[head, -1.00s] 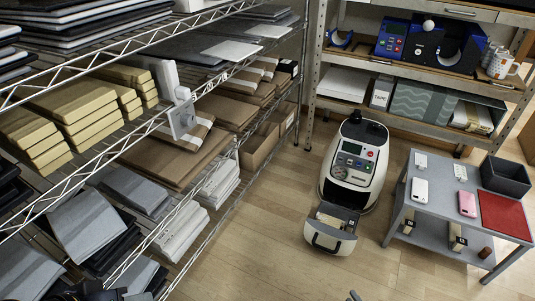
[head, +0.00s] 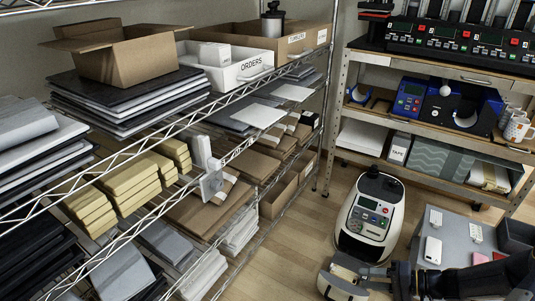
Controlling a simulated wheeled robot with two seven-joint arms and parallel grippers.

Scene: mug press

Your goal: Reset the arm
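My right gripper (head: 362,279) reaches in from the right at the bottom of the head view. Its dark fingers point left, with a gap between them, and nothing shows held. It appears in front of the open front bin of the white and black machine (head: 369,222) on the floor and hides part of that bin. I cannot tell whether it touches the bin. My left gripper is not in view.
A wire shelf with boxes, including a white orders box (head: 238,66), fills the left. A grey low table (head: 458,240) with a white phone (head: 433,250) stands at right, partly behind my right arm. A shelf with a blue device (head: 411,97) stands behind.

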